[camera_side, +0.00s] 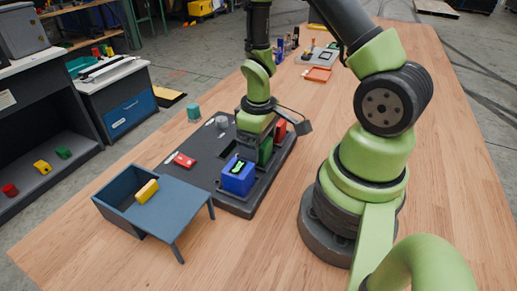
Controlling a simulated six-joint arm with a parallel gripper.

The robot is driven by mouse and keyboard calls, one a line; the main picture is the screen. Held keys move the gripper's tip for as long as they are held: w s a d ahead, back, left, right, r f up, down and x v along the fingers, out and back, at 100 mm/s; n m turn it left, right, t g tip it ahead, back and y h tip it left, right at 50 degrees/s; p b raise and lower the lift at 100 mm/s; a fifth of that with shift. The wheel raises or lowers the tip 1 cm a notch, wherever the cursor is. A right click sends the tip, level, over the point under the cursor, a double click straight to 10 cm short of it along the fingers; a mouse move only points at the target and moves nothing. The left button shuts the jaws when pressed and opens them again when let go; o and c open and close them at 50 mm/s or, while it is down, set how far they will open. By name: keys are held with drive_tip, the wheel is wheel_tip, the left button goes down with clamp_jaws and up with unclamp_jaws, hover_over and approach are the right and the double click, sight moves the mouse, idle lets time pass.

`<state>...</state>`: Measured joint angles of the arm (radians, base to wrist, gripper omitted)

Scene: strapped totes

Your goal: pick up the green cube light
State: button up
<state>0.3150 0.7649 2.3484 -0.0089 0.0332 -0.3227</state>
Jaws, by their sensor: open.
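A green block (265,152), which looks like the green cube light, stands in a slot of the dark tray (235,208) on the wooden table. It is partly hidden by my gripper (246,151). A blue cube (238,180) with a small green piece (239,166) on its top sits in front of it, and a red block (281,128) sits behind it. My gripper points down over the tray, just left of the green block and above and behind the blue cube. It is open, and I see nothing held. Whether a finger touches the green block cannot be told.
A red piece (184,160) and a grey cylinder (221,122) are on the tray's left part. A blue-grey open box (119,190) with a flat side stands front left, with a yellow block (147,191) at its edge. A teal cylinder (194,112) stands behind. The front table is clear.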

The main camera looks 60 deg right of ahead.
drive_tip(key=c, duration=1.1)
drive_tip(key=shift+c, duration=0.2)
drive_tip(key=shift+r, duration=0.1)
